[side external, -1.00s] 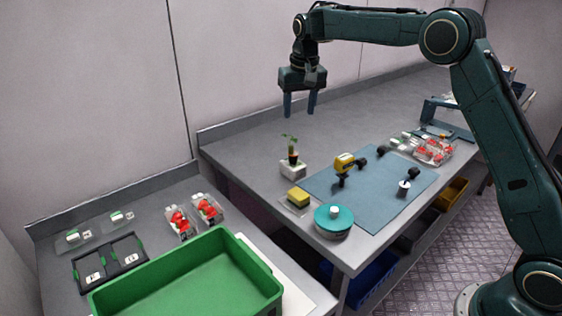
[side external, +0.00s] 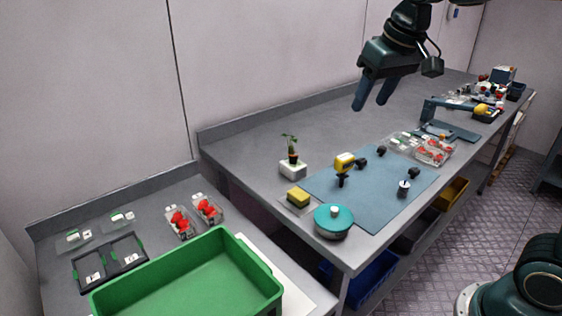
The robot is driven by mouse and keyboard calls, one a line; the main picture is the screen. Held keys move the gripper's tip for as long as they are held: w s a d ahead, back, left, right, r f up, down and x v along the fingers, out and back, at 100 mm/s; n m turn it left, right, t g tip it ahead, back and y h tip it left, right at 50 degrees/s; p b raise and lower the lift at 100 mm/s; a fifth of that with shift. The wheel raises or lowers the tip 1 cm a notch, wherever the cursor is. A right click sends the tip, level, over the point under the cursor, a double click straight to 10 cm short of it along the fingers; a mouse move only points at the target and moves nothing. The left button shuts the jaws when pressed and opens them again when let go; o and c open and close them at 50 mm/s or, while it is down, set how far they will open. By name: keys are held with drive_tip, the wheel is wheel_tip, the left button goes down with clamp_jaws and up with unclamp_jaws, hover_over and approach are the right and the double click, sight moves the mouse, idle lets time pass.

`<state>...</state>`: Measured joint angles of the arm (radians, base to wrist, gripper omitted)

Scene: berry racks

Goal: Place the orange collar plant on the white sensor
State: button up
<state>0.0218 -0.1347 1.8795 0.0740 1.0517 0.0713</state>
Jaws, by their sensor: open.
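The plant (side external: 290,145) has green leaves and a small dark pot with an orange band (side external: 292,158). It stands upright on the white block-shaped sensor (side external: 293,170), near the left part of the long grey bench. My gripper (side external: 369,107) is open and empty. It hangs tilted in the air above the bench, up and to the right of the plant, well apart from it.
A blue mat (side external: 385,195) holds a yellow-and-black tool (side external: 344,163) and small dark items. A yellow sponge (side external: 298,197) and a teal round container (side external: 333,220) lie in front of the plant. A green crate (side external: 190,275) stands on the lower left bench. Clear berry boxes (side external: 433,152) sit farther right.

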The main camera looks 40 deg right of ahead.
drive_tip(key=s+a+f+n, duration=0.1)
drive_tip(key=s+f, duration=0.2)
drive_tip(key=s, duration=0.6)
drive_tip(key=s+a+f+t, duration=0.1)
drive_tip(key=s+f, duration=0.3)
drive_tip(key=s, duration=0.5)
drive_tip(key=shift+n+t+y, duration=0.3)
drive_tip(key=shift+n, duration=0.1)
